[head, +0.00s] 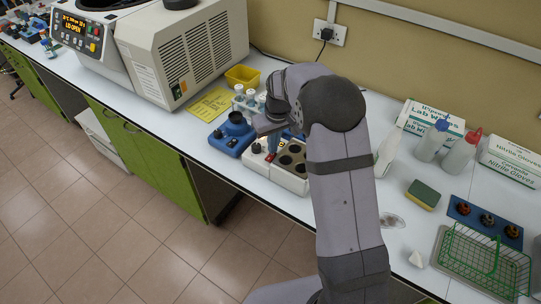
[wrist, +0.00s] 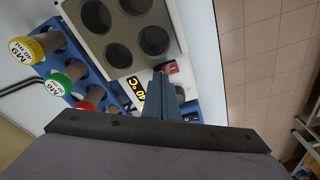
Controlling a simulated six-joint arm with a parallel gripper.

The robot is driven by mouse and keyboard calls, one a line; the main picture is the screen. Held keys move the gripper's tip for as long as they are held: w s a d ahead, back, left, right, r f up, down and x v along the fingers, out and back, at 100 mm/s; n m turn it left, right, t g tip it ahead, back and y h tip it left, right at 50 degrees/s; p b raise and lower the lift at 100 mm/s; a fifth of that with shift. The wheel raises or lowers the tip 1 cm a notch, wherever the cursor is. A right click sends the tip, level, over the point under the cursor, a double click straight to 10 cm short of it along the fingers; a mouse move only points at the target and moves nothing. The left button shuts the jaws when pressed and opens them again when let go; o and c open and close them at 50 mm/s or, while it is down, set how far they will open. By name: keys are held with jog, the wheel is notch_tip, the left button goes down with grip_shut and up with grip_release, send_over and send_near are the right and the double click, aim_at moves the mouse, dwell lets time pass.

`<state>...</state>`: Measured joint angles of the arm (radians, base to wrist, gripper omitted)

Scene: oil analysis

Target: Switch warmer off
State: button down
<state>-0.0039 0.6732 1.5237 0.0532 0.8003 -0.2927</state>
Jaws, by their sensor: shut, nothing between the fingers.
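The warmer is a white box with a grey block of dark round wells; it stands on the bench left of my arm in the head view (head: 289,181) and fills the top of the wrist view (wrist: 126,28). Its small display (wrist: 139,95) is lit orange and reads about 40 °C. A red rocker switch (wrist: 174,67) sits on the panel beside the display. My gripper is shut and empty, with its blue-grey fingers pointing down at the panel in the head view (head: 272,146). In the wrist view the fingertips (wrist: 155,40) are close beside the switch and partly cover it; contact cannot be told.
A blue rack (wrist: 84,76) with capped vials stands close beside the warmer. A blue device (head: 232,135) is to its left, with a yellow sheet (head: 211,104) behind. A large centrifuge (head: 165,50) stands further left. The bench's front edge is close to the warmer.

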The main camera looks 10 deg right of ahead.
jog(key=shift+f, duration=0.5)
jog(key=shift+r, duration=0.15)
notch_tip(320, 180, up, 7)
jog(key=p, duration=0.5)
dwell(0.6)
dwell(0.3)
jog(key=s+d+r+m+g, duration=0.1)
jog(key=s+m, duration=0.2)
jog(key=s, duration=2.6)
jog(key=shift+s+g, duration=0.3)
jog(key=shift+g, duration=0.1)
jog(key=shift+d, duration=0.1)
